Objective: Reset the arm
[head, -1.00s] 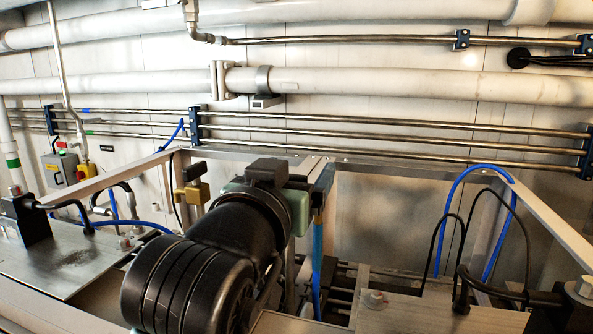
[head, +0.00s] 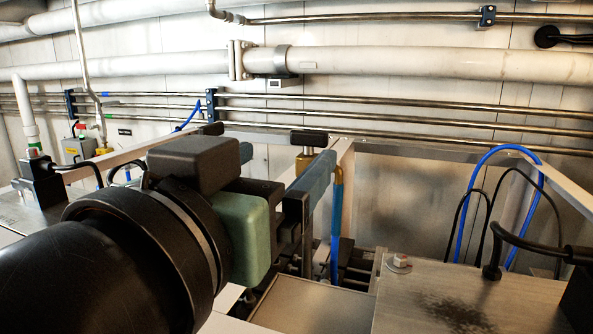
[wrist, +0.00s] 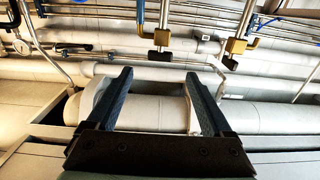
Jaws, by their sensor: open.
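My gripper (wrist: 158,78) is open and empty. In the wrist view its two dark blue-grey fingers stand apart, with a thick pale pipe behind the gap. In the head view my black arm fills the lower left and reaches towards the middle. There the gripper (head: 290,165) points away towards the wall, with one long finger plain and the other mostly hidden behind my arm. A brass valve with a black handle (head: 309,150) shows just beyond the plain finger; I cannot tell whether they touch.
A metal frame (head: 440,149) runs behind the gripper. A blue hose (head: 468,205) and black cables arch at the right above a metal plate (head: 520,300). Thick pale pipes (head: 420,64) and thin metal tubes line the wall. A grey switch box (head: 76,150) is at the left.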

